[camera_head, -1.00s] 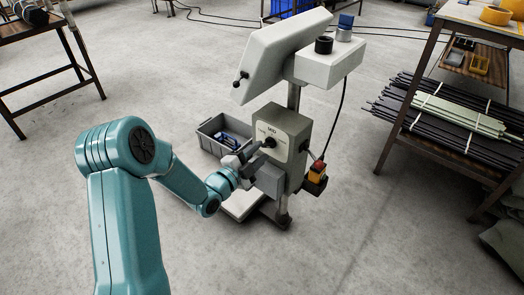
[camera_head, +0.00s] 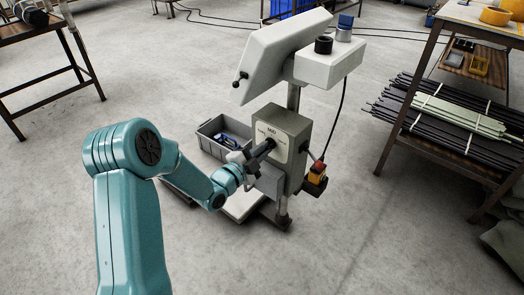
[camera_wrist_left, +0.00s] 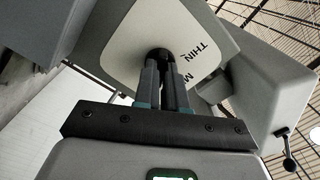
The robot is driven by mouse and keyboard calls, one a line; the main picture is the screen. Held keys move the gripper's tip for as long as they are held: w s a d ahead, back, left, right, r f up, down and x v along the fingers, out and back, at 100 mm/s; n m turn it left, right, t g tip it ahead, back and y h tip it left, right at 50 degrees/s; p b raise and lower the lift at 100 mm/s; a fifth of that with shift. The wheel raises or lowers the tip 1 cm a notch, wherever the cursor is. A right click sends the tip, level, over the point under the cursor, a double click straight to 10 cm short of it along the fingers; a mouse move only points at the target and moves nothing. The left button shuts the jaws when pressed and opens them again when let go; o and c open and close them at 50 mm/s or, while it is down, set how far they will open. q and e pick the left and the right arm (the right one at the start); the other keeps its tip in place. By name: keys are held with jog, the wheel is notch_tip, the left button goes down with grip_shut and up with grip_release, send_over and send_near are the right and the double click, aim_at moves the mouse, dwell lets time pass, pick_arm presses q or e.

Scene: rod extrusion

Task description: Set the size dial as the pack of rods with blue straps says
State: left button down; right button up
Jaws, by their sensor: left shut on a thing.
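The size dial (camera_wrist_left: 158,54) is a dark knob on the pale front plate (camera_head: 272,132) of a grey machine. MID shows on the plate in the head view, and THIN beside the start of another word in the left wrist view. My left gripper (camera_head: 267,147) is shut on the dial; its two fingers also close around it in the left wrist view (camera_wrist_left: 163,70). The fingers cover most of the dial, so its setting cannot be read. Bundles of dark rods (camera_head: 465,141) and pale green rods (camera_head: 462,113) lie on a shelf at right. I cannot make out blue straps. My right gripper is not in view.
A grey crate (camera_head: 207,143) with blue things stands on the floor behind my left gripper. A red and yellow switch box (camera_head: 316,176) hangs at the machine's right. Open floor lies in front.

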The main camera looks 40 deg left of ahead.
pick_arm(q)
jog(key=n+b, duration=0.2)
jog(key=shift+f+n, duration=0.15)
jog(key=shift+n, duration=0.15)
jog(key=shift+n+b, duration=1.7)
jog(key=shift+n, duration=2.7)
jog(key=c, duration=1.2)
grip_release()
jog(key=s+a+p, duration=0.1)
jog(key=s+p, duration=0.1)
jog(key=s, duration=1.4)
jog(key=shift+s, duration=0.2)
